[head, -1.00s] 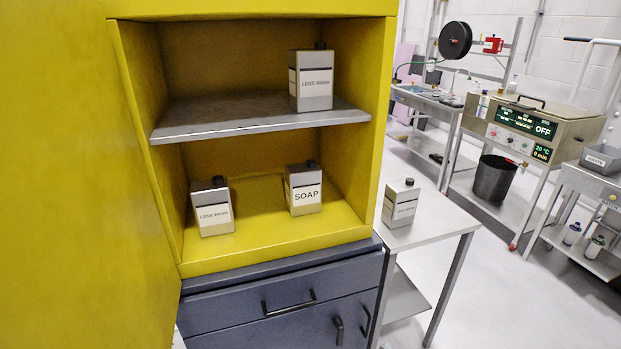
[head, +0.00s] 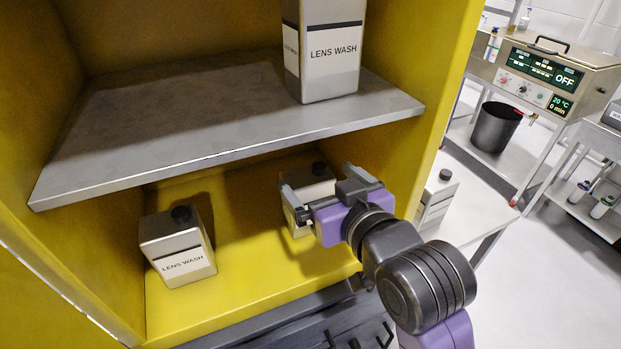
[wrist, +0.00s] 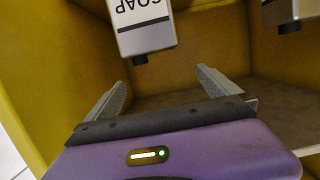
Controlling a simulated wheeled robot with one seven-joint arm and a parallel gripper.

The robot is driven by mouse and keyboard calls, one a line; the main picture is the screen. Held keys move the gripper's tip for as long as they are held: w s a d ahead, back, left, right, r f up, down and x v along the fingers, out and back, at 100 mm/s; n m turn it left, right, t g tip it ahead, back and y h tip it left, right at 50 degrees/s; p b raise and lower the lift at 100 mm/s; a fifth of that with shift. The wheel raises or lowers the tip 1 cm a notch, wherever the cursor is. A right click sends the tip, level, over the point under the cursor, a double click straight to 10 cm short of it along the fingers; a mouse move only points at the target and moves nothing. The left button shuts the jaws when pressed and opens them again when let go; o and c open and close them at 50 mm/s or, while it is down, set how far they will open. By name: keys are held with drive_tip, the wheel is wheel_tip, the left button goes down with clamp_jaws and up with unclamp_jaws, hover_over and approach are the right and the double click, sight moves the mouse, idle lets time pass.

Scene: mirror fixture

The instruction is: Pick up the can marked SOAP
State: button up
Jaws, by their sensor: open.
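The SOAP can (head: 308,172) stands on the yellow cabinet floor, under the grey shelf. My gripper (head: 315,177) covers most of its front and label in the head view. In the wrist view the picture is turned over, and the SOAP can (wrist: 145,28) shows its label upside down, with its dark cap toward my gripper. My gripper (wrist: 162,78) is open, fingers spread and nothing between them. The can appears just beyond the fingertips, a little left of their middle in the wrist view.
A LENS WASH can (head: 178,247) stands left on the cabinet floor. Another LENS WASH can (head: 323,55) stands on the grey shelf (head: 200,115) above. A third can (head: 437,196) stands on the side table (head: 478,208). The yellow right wall (head: 440,90) is close to my arm.

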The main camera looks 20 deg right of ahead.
sight(313, 189)
drive_tip(key=f, duration=0.1)
drive_tip(key=f+g, duration=0.1)
drive_tip(key=f, duration=0.1)
drive_tip(key=shift+d+f+g, duration=0.2)
drive_tip(key=shift+d+g, duration=0.1)
drive_tip(key=shift+d, duration=0.05)
drive_tip(key=shift+w+f, duration=0.2)
drive_tip(key=shift+f, duration=0.05)
drive_tip(key=x, duration=0.6)
drive_tip(key=shift+f, duration=0.1)
drive_tip(key=shift+d+p+x, duration=0.2)
drive_tip(key=shift+p+x, duration=0.25)
drive_tip(key=shift+x, duration=2.15)
drive_tip(key=shift+s+f, duration=0.1)
drive_tip(key=c, duration=1.6)
drive_tip(key=shift+c, duration=1)
drive_tip(key=shift+r, duration=0.25)
